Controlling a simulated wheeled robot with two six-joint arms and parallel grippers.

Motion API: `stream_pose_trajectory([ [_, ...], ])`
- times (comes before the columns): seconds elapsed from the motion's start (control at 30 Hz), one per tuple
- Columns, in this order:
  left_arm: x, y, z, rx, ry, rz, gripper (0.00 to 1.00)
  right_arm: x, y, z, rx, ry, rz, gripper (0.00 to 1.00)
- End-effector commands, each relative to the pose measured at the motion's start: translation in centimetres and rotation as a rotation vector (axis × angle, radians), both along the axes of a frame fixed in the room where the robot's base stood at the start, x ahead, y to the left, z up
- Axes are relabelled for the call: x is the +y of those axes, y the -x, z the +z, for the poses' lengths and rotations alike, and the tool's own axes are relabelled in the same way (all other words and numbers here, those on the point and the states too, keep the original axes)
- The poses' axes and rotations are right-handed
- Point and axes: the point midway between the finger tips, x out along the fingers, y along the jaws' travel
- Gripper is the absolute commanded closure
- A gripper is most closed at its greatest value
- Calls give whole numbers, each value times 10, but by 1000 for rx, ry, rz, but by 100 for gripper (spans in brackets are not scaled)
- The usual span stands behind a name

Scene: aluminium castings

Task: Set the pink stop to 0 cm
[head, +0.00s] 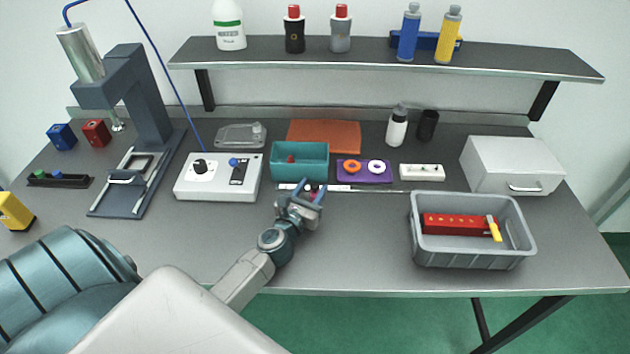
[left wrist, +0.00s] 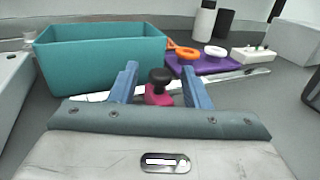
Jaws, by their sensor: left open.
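The pink stop (left wrist: 158,96) with a black knob (left wrist: 161,77) sits on a long thin rail (left wrist: 238,77) in the left wrist view. The rail also shows in the head view (head: 340,188), with a white scale part and a bare metal part to the right. Its marks are too small to read. My left gripper (head: 302,192) is open at the rail, and its two blue fingers (left wrist: 160,76) stand on either side of the stop. In the head view the gripper partly hides the stop. My right gripper is not in view.
A teal bin (head: 300,174) stands just behind the rail. A purple tray (head: 364,179) with orange and white rings lies right of it. A control box (head: 218,190) is at the left, and a grey crate (head: 472,256) with a red block is at the right.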

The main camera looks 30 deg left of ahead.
Motion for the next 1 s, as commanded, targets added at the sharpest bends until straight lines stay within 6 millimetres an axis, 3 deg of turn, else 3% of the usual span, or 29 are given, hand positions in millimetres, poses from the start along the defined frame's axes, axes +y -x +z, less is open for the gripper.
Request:
stream_pose_trajectory([
  [0.2, 3, -19, 0, 0, 0, 0, 57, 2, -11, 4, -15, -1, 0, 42],
  [0.5, 3, -21, 0, 0, 0, -1, 57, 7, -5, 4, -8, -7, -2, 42],
  [0.73, 3, -21, -1, 0, -1, -1, 100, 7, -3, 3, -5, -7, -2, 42],
  [1.0, 3, -21, 0, 1, -1, -1, 100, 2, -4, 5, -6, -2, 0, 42],
])
